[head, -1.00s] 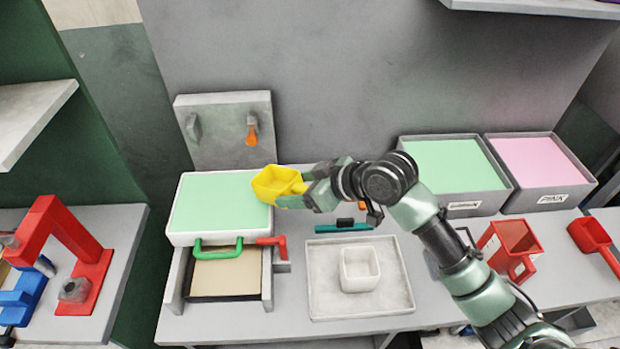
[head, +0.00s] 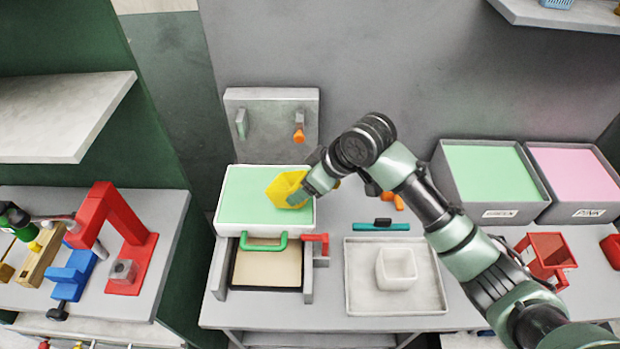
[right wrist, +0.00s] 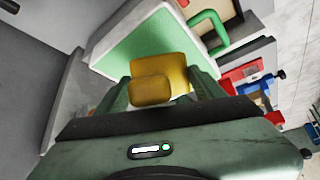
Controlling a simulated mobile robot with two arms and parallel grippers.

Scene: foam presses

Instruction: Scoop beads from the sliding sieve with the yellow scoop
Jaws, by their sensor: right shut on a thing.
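The yellow scoop (head: 286,189) is over the right part of the sliding sieve, tilted; I cannot tell whether it touches the green beads. The sieve (head: 222,226) is a white-rimmed tray filled with green beads (head: 247,195), with a green handle (head: 264,246) at its front. My right gripper (head: 309,186) is shut on the scoop's handle. In the right wrist view the scoop (right wrist: 160,75) sits between the fingers, with the green bead surface (right wrist: 150,40) beyond it. My left gripper is not in view.
A grey frame with a beige bed (head: 266,268) and red lever (head: 316,240) sits below the sieve. A white cup (head: 397,282) stands in a pale tray (head: 360,300) to the right. Bins of green (head: 490,172) and pink beads (head: 572,180) stand at the back right.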

